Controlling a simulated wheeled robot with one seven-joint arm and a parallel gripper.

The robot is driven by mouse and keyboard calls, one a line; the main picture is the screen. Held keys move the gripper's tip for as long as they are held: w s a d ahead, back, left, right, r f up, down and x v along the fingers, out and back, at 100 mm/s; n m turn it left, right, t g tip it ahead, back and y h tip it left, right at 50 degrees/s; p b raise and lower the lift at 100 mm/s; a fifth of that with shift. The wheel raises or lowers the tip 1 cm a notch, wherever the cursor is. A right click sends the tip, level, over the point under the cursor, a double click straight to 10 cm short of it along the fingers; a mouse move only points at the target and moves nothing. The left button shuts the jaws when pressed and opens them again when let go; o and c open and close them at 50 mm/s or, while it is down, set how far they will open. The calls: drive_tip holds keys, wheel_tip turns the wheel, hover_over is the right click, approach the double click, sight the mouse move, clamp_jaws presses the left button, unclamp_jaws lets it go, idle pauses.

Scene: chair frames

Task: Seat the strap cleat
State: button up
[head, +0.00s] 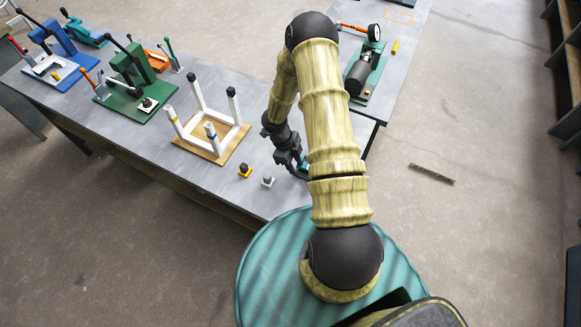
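A white chair frame (208,128) with dark-tipped legs pointing up stands on a tan board (207,148) on the grey table. Two small parts lie in front of it: a yellow and black one (245,171) and a pale grey one (267,181). I cannot tell which small part is the strap cleat. My gripper (301,172) is low over the table's right end, right of these parts. A bit of teal shows at its fingertips, partly hidden by my arm. I cannot tell whether the fingers are open or shut.
A green press (130,88), a blue press (58,58) and a teal press (84,30) stand at the left. A green-based machine (364,75) stands on another table at the right. A dark bar (431,174) lies on the floor.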

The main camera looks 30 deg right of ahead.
drive_tip(key=w+d, duration=0.2)
drive_tip(key=d, duration=0.1)
drive_tip(key=shift+w+d, duration=0.2)
drive_tip(key=shift+w, duration=0.1)
drive_tip(key=shift+b+x, duration=0.9)
drive_tip(key=shift+w+a+f+b, duration=0.15)
drive_tip(key=shift+w+f+b, duration=0.1)
drive_tip(key=shift+f+b, duration=0.5)
drive_tip(key=shift+c, duration=0.2)
drive_tip(key=shift+r, duration=0.2)
clamp_jaws()
